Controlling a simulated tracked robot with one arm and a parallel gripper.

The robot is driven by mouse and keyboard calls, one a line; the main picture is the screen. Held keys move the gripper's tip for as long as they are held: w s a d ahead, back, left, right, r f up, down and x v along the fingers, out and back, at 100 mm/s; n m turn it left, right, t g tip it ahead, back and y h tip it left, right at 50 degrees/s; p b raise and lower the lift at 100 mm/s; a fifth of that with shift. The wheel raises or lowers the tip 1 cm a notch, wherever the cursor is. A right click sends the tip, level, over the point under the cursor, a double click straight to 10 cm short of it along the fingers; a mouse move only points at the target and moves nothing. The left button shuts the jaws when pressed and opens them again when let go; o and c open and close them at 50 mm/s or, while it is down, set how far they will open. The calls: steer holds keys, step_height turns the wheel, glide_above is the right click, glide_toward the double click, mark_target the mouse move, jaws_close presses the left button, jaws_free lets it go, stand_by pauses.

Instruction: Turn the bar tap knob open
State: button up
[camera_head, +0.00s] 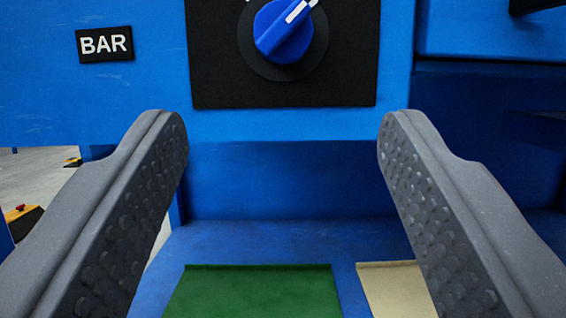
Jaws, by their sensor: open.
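The blue tap knob (283,33) sits on a round dark base on a black plate (230,85) at the top middle of the view. A white mark on the knob points to the upper right. A black label reading BAR (103,44) is on the blue panel to the left. My gripper (283,140) is open and empty, with its two grey padded fingers wide apart. The fingertips appear below the knob in the picture, one to each side, and do not touch it.
The blue panel (290,125) carries the plate. Below it is a recess with a blue shelf (300,240), bearing a green piece (255,290) and a beige piece (395,285). A dark recessed part is at the right. Grey floor (35,175) shows at the left.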

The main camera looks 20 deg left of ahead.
steer(key=shift+v, duration=1.35)
steer(key=w+d+r+g+h, duration=0.15)
steer(key=w+r, duration=0.25)
steer(key=r, duration=0.7)
steer(key=w+d+r+h, duration=0.1)
steer(key=w+d+r, duration=0.25)
steer(key=r, duration=0.65)
steer(key=w+d+r+h, duration=0.15)
steer(key=w+r, duration=0.35)
steer(key=r, duration=0.6)
steer(key=s+d+r+m+g, duration=0.1)
steer(key=s+d+r, duration=0.15)
steer(key=r, duration=1.05)
steer(key=s+d+r+m+g+h, duration=0.1)
steer(key=s+d+r, duration=0.2)
steer(key=s+r, duration=0.45)
steer(key=s+d+r+g, duration=0.1)
steer(key=s+d+r, duration=0.3)
steer(key=r, duration=0.7)
steer(key=s+d+r+g, duration=0.1)
steer(key=s+r, duration=0.4)
steer(key=s, duration=0.7)
steer(key=s+d+r, duration=0.1)
steer(key=s+r, duration=0.5)
steer(key=s, duration=0.6)
steer(key=shift+d+m+g+h, duration=0.35)
steer(key=shift+d+m+h, duration=0.05)
